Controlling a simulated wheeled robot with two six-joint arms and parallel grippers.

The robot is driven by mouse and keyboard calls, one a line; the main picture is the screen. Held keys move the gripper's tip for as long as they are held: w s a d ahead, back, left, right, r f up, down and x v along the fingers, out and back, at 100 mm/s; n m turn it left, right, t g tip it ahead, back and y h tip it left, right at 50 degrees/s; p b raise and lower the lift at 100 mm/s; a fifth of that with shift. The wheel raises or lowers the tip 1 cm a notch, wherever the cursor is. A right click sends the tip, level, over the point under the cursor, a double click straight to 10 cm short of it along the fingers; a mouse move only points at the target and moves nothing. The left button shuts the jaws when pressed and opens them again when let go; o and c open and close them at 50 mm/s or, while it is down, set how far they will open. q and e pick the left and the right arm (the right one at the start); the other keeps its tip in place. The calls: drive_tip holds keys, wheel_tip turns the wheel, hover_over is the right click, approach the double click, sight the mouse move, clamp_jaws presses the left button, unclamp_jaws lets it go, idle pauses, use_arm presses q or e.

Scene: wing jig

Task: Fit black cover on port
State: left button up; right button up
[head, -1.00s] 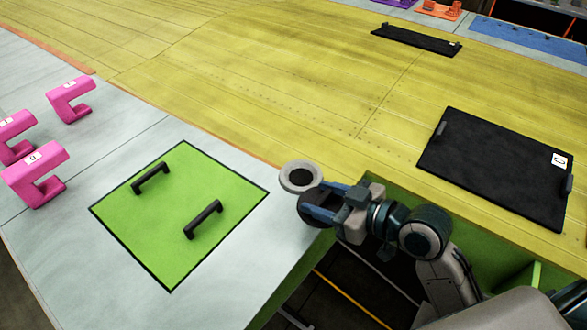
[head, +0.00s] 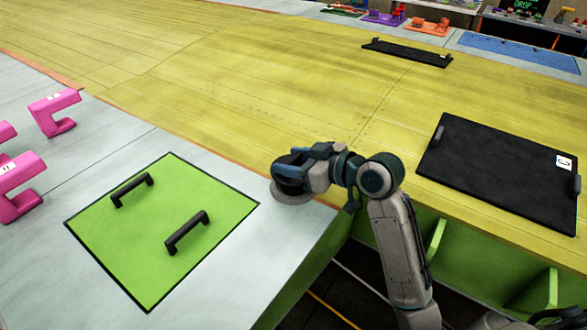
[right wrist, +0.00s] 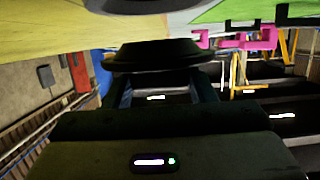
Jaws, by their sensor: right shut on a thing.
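The port (head: 293,196) is a round grey ring on the grey panel, near its edge; it is partly hidden by my right gripper in the head view. Part of a grey round rim (right wrist: 130,5) shows at the top of the right wrist view. My right gripper (head: 287,172) is over the port in the head view, shut on the black cover (right wrist: 160,55), a dark round disc between its fingers. In the wrist view a narrow gap shows between the cover and the grey rim. My left gripper is out of view.
A green square panel (head: 150,250) with two black handles lies left of the port. Pink clamps (head: 55,112) stand at the far left. A black panel (head: 500,170) lies on the yellow wing skin (head: 240,70) at right. Open green-walled bays (head: 480,265) lie below the wing edge.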

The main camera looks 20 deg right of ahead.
wheel_tip(320, 180, down, 3)
drive_tip(key=shift+w+r+p, duration=0.1)
drive_tip(key=shift+p, duration=0.5)
drive_tip(key=shift+f, duration=0.35)
drive_tip(key=shift+f, duration=0.15)
drive_tip(key=o, duration=1.1)
